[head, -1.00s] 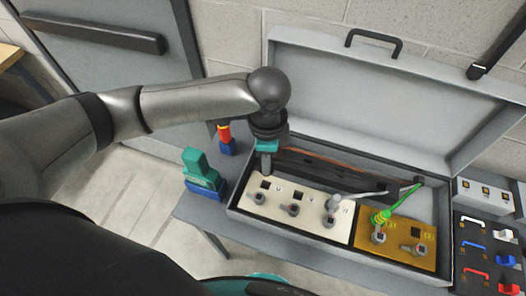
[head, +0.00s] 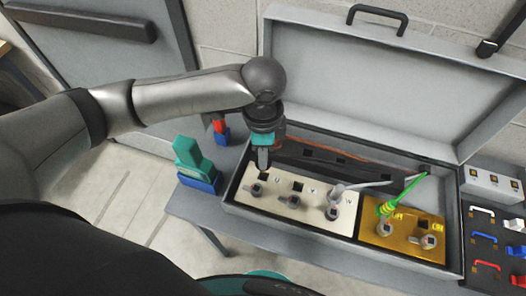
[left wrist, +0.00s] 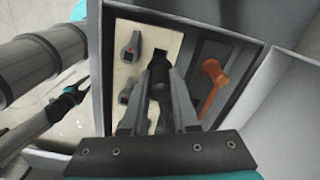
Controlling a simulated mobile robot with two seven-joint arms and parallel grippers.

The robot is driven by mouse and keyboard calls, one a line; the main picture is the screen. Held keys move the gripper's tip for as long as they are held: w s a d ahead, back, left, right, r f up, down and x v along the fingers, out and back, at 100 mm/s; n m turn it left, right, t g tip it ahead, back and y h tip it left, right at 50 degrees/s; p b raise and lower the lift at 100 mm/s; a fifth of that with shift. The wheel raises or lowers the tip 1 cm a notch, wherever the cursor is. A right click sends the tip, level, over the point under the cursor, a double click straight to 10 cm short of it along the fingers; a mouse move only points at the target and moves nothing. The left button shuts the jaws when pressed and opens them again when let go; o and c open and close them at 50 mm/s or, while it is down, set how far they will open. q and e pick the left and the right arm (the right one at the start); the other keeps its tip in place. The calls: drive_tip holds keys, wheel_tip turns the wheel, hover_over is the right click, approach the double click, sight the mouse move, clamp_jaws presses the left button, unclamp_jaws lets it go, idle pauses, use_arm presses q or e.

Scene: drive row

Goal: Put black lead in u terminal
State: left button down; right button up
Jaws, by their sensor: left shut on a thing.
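The cream terminal block (head: 318,197) sits in the open grey case, with U, V and W marks, black square openings and grey levers. The U opening (head: 264,176) is at its left end. My left gripper (head: 262,165) points down just above and behind that opening. In the left wrist view its fingers (left wrist: 160,95) are shut on a dark piece that looks like the black lead (left wrist: 160,72), over the cream block (left wrist: 122,68). Whether its tip touches or enters the opening is hidden.
A grey lead (head: 362,185) runs to W. A green-yellow lead (head: 403,195) runs to the gold block (head: 402,240). The case lid (head: 385,90) stands open behind. A teal and blue tool (head: 196,167) stands left of the case. An orange-brown piece (left wrist: 211,82) lies in the dark channel.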

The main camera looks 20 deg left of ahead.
use_arm(q)
drive_tip(key=shift+f, duration=0.25)
drive_tip(key=shift+f, duration=1.15)
drive_tip(key=shift+f, duration=0.45)
drive_tip(key=shift+f+b, duration=0.35)
drive_tip(key=shift+f, duration=1.05)
drive_tip(key=c, duration=0.6)
unclamp_jaws()
